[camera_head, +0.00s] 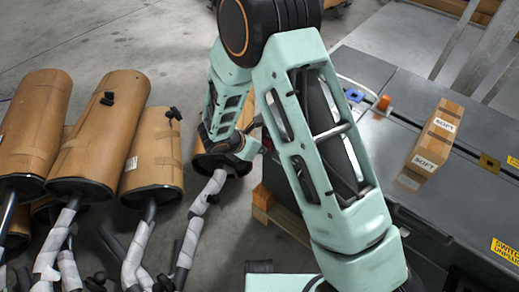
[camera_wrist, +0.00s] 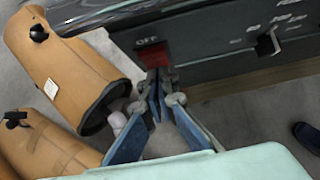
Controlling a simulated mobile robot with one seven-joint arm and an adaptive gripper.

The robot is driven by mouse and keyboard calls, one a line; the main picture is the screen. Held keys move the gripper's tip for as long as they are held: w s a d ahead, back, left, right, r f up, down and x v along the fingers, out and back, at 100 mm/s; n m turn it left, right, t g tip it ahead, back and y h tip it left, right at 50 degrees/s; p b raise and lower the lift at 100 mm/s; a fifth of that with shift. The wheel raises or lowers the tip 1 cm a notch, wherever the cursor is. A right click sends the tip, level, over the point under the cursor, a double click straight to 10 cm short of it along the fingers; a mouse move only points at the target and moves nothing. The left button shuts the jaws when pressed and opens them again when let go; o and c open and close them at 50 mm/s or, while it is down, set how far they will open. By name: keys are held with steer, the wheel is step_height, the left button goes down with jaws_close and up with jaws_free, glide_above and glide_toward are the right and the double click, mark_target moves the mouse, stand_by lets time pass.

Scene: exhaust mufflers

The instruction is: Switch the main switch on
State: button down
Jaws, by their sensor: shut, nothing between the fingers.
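In the head view, my forearm hides the switch, and my gripper (camera_head: 250,148) is partly seen beside the dark cabinet (camera_head: 415,95).
A lever or knob (camera_wrist: 268,43) with white markings is farther right on the panel. Several brown wrapped mufflers (camera_head: 92,135) with pipes stand close on the left. A SOFT-labelled box (camera_head: 435,138) sits on the cabinet. A wooden pallet (camera_head: 283,215) lies under the cabinet.

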steer(key=shift+f+b, duration=0.2)
steer(key=shift+b, duration=0.15)
steer(key=shift+w+d+r+b, duration=0.1)
steer(key=shift+w+d+b, duration=0.1)
steer(key=shift+b, duration=0.3)
steer(key=shift+r, duration=0.1)
steer(key=shift+r+p, duration=0.55)
steer(key=shift+r, duration=0.2)
